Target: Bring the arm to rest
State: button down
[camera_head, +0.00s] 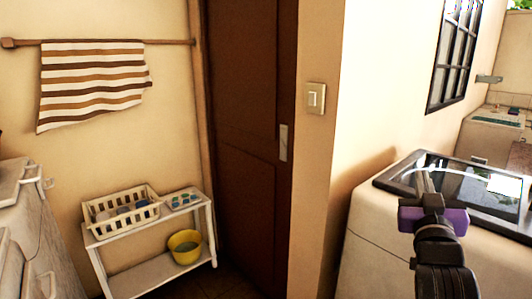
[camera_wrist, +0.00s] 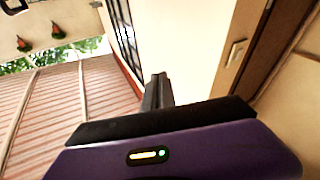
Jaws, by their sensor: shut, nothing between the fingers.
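My gripper (camera_head: 427,180) is at the lower right of the head view, at the end of my raised black arm with its purple wrist part. It appears in front of the washing machine's glass lid. In the wrist view my gripper (camera_wrist: 158,78) shows its dark fingers together, with nothing between them. They point toward the pale wall, and no object touches them there.
A washing machine (camera_head: 375,215) stands at the right. A white shelf (camera_head: 150,276) holds a basket (camera_head: 100,213) and a yellow bowl (camera_head: 185,246). A brown door (camera_head: 245,130) is in the middle. A striped towel (camera_head: 92,82) hangs at left.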

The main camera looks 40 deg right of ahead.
jog(key=s+a+f+n+t+y+p, duration=0.1)
jog(key=a+f+n+t+y, duration=0.45)
jog(key=a, duration=0.65)
jog(key=a+f+n+t+y+p, duration=0.1)
jog(key=a+f+n+t+y, duration=0.2)
jog(key=a+f+y, duration=0.7)
jog(key=s+a+f+g+y, duration=0.1)
jog(key=s+a+f, duration=0.3)
jog(key=s+a, duration=0.4)
jog(key=s+a+f+g+y+p, duration=0.1)
jog(key=s+a+f+g, duration=0.3)
jog(key=s+a, duration=0.4)
jog(key=s+n, duration=0.1)
jog(key=s, duration=0.1)
jog(key=shift+s+a, duration=0.3)
jog(key=shift+a, duration=0.05)
jog(key=shift+d, duration=0.1)
